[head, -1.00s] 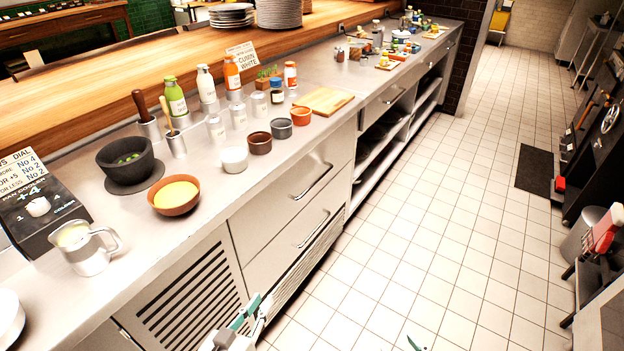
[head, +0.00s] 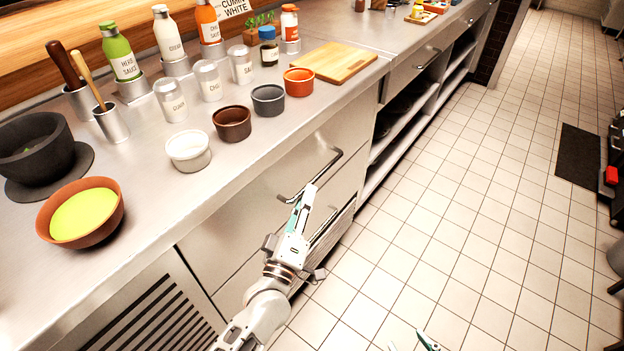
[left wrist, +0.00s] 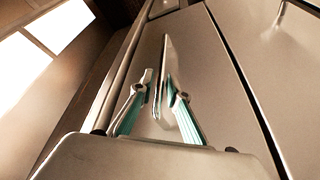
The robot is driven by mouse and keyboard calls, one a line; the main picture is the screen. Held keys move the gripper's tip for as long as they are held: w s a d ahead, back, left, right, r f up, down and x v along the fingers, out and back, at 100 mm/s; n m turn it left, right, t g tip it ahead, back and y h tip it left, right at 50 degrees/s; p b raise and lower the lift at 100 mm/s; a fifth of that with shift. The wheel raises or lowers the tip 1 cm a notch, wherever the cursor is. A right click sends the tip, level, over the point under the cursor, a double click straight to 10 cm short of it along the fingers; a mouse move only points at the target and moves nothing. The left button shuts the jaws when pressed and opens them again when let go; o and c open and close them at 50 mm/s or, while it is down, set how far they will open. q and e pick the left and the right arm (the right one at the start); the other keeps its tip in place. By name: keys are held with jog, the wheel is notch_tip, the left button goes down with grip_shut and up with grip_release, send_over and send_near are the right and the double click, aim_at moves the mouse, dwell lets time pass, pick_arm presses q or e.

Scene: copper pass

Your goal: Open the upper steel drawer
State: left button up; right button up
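The upper steel drawer (head: 255,207) is under the counter, its front flush with the cabinet. Its bar handle (head: 328,164) runs along the front in the head view. My left gripper (head: 309,190) is at this handle and covers part of it. In the left wrist view, the gripper's two fingers (left wrist: 160,82) are apart, with a narrow pale bar, seemingly the handle, between or just beyond them. I cannot tell whether they touch it. Only a tip of my right gripper (head: 428,341) shows at the bottom edge, low over the floor.
A lower drawer (head: 238,290) and a louvred panel (head: 150,318) are close by. Bowls, a white ramekin (head: 188,151), bottles and a cutting board (head: 327,62) stand on the counter above. Open shelves (head: 408,125) are to the right. The tiled floor (head: 440,230) is clear.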

aim_at(312, 181)
pick_arm(q)
jog(key=x, duration=0.4)
jog(key=shift+w+d+f, duration=0.1)
jog(key=shift+w, duration=0.35)
grip_shut()
jog(key=shift+s, duration=0.1)
